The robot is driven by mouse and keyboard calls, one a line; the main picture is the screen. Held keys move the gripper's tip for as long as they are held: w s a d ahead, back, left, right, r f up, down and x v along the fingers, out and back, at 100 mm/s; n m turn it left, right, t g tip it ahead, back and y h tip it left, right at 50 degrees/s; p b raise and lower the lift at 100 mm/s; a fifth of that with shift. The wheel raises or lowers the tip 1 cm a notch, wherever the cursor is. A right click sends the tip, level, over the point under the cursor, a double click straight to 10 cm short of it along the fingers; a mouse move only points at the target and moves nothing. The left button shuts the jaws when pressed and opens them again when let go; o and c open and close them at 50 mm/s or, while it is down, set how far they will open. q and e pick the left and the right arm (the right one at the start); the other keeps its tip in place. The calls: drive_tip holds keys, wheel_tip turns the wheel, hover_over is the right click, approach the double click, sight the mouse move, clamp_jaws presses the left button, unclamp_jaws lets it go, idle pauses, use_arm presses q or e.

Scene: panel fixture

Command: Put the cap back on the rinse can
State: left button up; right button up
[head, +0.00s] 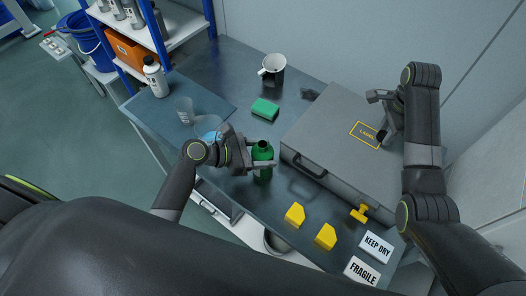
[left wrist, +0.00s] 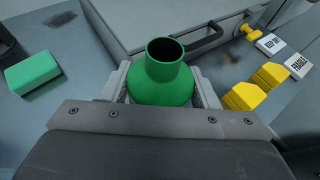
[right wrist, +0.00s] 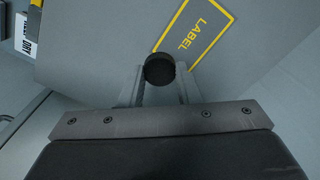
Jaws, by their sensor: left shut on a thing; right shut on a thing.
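The rinse can is a green bottle (head: 262,156) with an open, dark mouth, near the front of the grey case. My left gripper (head: 262,166) is shut around its body; in the left wrist view the can (left wrist: 163,82) stands between the two fingers (left wrist: 162,92). The cap is a small black round piece (right wrist: 159,69) in the right wrist view. My right gripper (right wrist: 160,86) is shut on it, above the grey case near the yellow LABEL frame. In the head view, my right gripper (head: 386,127) is over the case top, right of the can, and the cap is hard to make out.
The grey case (head: 325,120) with a handle fills the table's right side. A green sponge (head: 265,108), a mug (head: 272,70), a clear beaker (head: 185,110) and a white bottle (head: 155,77) stand further back. Yellow blocks (head: 295,214) and a KEEP DRY sign (head: 377,246) lie in front.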

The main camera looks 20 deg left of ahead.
use_arm(q)
drive_tip(key=shift+f, duration=0.1)
drive_tip(key=o, duration=1.5)
drive_tip(key=b+v, duration=0.1)
drive_tip(key=v, duration=1.1)
use_arm(e)
drive_tip(key=shift+f, duration=0.7)
use_arm(q)
drive_tip(key=shift+s, duration=0.1)
